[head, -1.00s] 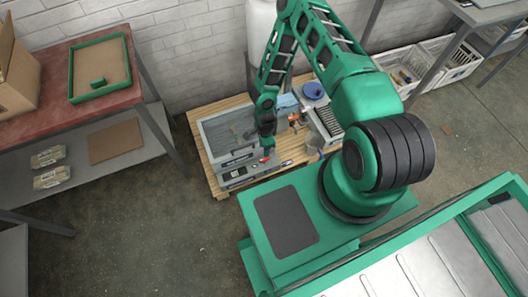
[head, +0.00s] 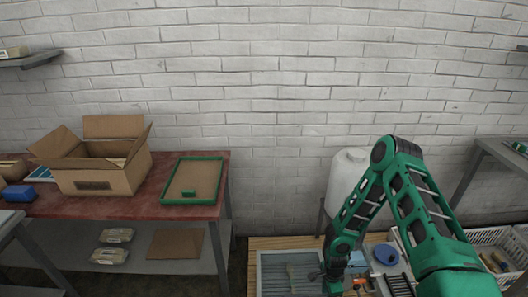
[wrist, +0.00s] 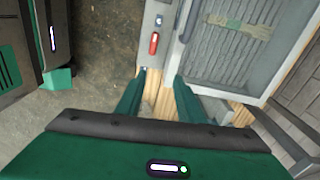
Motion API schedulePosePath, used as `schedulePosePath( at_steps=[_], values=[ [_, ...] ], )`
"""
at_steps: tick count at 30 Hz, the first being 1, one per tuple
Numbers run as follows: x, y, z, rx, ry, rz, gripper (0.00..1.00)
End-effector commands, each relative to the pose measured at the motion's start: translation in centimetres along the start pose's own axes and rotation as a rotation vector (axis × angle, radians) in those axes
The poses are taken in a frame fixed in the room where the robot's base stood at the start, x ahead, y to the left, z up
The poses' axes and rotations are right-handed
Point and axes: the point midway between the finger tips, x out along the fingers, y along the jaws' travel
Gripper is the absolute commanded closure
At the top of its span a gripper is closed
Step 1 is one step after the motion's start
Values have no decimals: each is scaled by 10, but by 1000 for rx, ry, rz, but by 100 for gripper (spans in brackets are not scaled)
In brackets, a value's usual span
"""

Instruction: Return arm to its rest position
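My green arm (head: 425,225) shows at the right of the head view, bent at the elbow with its forearm pointing down. My gripper (wrist: 160,78) shows in the wrist view with its two green fingers apart and nothing between them.
On the left, a red-topped table (head: 130,208) holds an open cardboard box (head: 100,178) and a green-framed tray (head: 192,180). White crates (head: 495,245) stand at the right.

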Motion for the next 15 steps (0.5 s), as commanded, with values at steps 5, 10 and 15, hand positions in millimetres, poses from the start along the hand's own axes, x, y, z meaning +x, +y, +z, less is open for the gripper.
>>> schedulePosePath(
  at_steps=[5,10,15],
  values=[
    [-67,-22,-42,-111,48,4,66],
    [-130,-29,-78,-208,89,21,66],
    [-194,-29,-110,-295,121,39,66]
  ],
)
